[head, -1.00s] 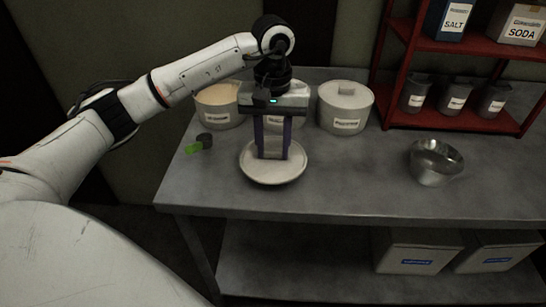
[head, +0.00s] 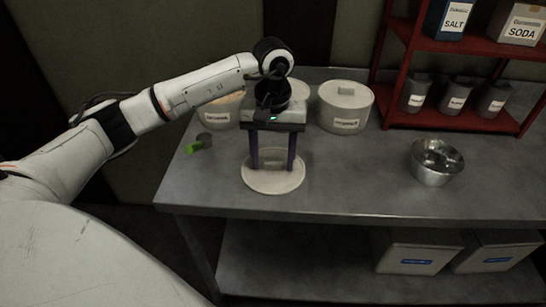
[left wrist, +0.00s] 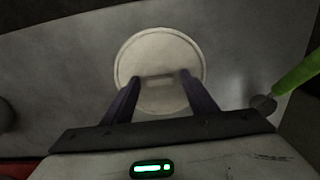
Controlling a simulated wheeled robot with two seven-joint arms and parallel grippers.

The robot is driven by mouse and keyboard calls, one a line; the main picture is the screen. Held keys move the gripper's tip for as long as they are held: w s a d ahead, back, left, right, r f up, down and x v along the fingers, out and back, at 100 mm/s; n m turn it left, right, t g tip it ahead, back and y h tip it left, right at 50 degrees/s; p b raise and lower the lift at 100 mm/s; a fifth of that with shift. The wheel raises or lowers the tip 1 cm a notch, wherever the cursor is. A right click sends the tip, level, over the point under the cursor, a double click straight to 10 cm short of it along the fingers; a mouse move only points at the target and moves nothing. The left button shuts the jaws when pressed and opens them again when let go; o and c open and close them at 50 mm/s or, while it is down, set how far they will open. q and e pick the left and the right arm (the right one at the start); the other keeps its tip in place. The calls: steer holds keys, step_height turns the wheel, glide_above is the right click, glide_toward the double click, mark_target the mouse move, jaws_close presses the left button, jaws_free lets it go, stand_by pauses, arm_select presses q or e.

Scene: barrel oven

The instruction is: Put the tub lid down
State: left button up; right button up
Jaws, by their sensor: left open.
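The tub lid (head: 273,183) is a pale round disc lying flat on the grey table near its front edge. It also shows in the left wrist view (left wrist: 160,52), with a small bar-shaped handle in its middle. My left gripper (head: 272,167) is directly above the lid, pointing down. Its two dark fingers are spread, one on each side of the handle and apart from it. In the left wrist view the fingers (left wrist: 160,82) reach over the lid. My right gripper is not in view.
An open tub (head: 222,110) and a lidded tub (head: 345,107) stand behind. A green-handled tool (head: 200,143) lies to the left. A metal bowl (head: 436,163) stands to the right. A red rack (head: 455,118) holds several containers. The table between lid and bowl is clear.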

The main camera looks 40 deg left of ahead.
mark_target(272, 164)
arm_select(q)
steer(key=shift+r, duration=0.15)
step_height(272, 164, up, 12)
stand_by(0.3)
steer(key=shift+s, duration=0.1)
stand_by(0.4)
